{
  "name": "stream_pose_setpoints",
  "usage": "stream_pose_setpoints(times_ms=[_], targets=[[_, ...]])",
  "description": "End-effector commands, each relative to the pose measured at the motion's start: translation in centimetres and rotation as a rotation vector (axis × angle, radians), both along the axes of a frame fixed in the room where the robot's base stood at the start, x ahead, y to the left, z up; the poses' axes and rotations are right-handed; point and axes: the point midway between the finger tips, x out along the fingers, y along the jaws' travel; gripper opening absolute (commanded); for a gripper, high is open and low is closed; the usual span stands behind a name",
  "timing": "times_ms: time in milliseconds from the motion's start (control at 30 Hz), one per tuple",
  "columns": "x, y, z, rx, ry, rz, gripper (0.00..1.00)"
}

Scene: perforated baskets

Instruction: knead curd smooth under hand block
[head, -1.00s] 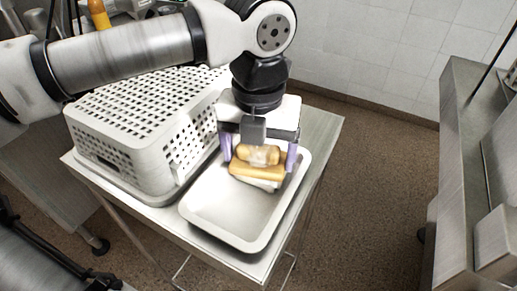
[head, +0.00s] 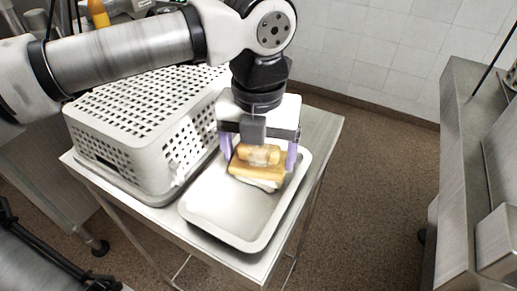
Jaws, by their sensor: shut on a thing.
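A wooden hand block (head: 254,171) with a rounded grip on top (head: 259,154) is between the two purple fingers of my gripper (head: 259,158). My gripper is shut on the block from above, at the far end of a pale shallow tray (head: 215,217). White curd (head: 267,185) shows below the block's near edge, in the tray. Most of the curd is hidden under the block. I cannot tell how smooth it is. The near part of the tray is bare.
A white perforated basket (head: 135,150) stands upside down or lidded left of the tray on the same metal table (head: 320,135). A steel counter (head: 455,170) is at the right. Open floor (head: 375,190) lies between them. A yellow bottle (head: 98,14) stands at the back left.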

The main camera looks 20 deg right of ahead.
Motion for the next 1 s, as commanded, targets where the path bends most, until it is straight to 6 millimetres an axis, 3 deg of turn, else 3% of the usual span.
stream_pose_setpoints(times_ms=[433, 1000], targets=[[-0.1, 0.1, 0.0, 0.005, 0.004, -0.002, 0.58], [0.0, 0.0, 4.7, 0.001, 0.002, 0.000, 0.58]])
